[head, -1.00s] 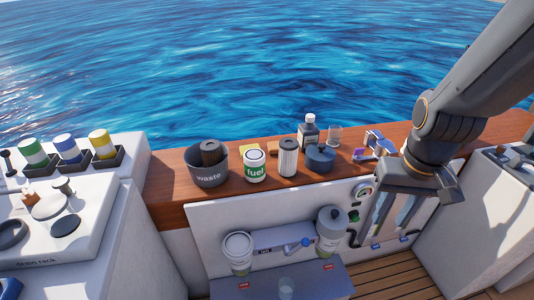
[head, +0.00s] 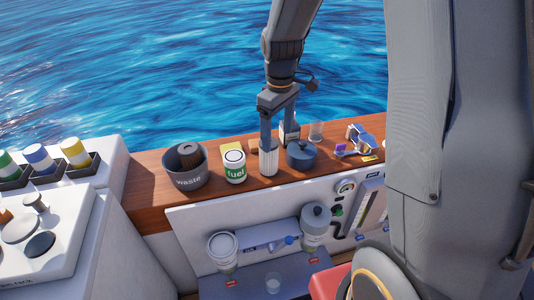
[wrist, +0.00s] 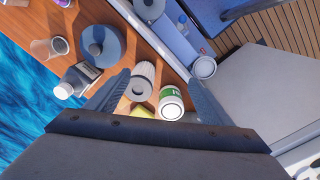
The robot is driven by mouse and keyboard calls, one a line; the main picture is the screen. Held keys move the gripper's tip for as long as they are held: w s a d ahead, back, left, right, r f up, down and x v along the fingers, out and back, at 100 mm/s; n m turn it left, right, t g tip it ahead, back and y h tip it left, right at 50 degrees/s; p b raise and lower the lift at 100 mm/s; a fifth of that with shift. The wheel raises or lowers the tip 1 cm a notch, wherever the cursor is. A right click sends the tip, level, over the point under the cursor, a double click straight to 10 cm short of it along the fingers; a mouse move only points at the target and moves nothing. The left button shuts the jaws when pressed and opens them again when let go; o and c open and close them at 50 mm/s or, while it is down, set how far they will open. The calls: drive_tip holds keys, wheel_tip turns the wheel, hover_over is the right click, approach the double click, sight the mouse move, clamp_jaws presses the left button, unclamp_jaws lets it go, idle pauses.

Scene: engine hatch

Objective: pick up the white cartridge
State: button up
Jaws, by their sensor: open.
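The white cartridge (head: 268,162) is a pleated cylinder standing upright on the wooden ledge. In the wrist view the cartridge (wrist: 145,71) shows its grey end with a dark centre hole, between my two fingers and nearer the left one. My gripper (head: 279,136) is open and points down above the ledge at the cartridge; one finger hides the cartridge's top in the head view. In the wrist view my gripper (wrist: 160,78) holds nothing. Whether a finger touches the cartridge I cannot tell.
A green-and-white fuel can (head: 235,168) stands close on the cartridge's left. A dark lidded pot (head: 301,155) stands close on its right, with a dark bottle (head: 289,136) behind. The waste bin (head: 188,172) is further left. Water lies beyond the ledge.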

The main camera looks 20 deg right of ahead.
sight(269, 157)
drive_tip(key=w+n, duration=0.2)
drive_tip(key=w, duration=0.1)
drive_tip(key=w+n+p, duration=0.1)
drive_tip(key=w+n, duration=0.1)
drive_tip(key=w, duration=0.2)
drive_tip(key=shift+w+f, duration=0.15)
drive_tip(key=shift+w, duration=0.1)
drive_tip(key=shift+w+f+p, duration=0.1)
drive_tip(key=shift+f+p, duration=0.15)
drive_tip(key=shift+p, duration=0.05)
wheel_tip(269, 157, down, 2)
drive_tip(key=shift+f+p, duration=0.1)
drive_tip(key=shift+p, duration=0.3)
drive_tip(key=f, duration=0.1)
drive_tip(key=f+p, duration=0.2)
drive_tip(key=shift+a+f, duration=0.3)
drive_tip(key=shift+f, duration=0.75)
drive_tip(key=c, duration=1.5)
drive_tip(key=shift+w+r, duration=0.1)
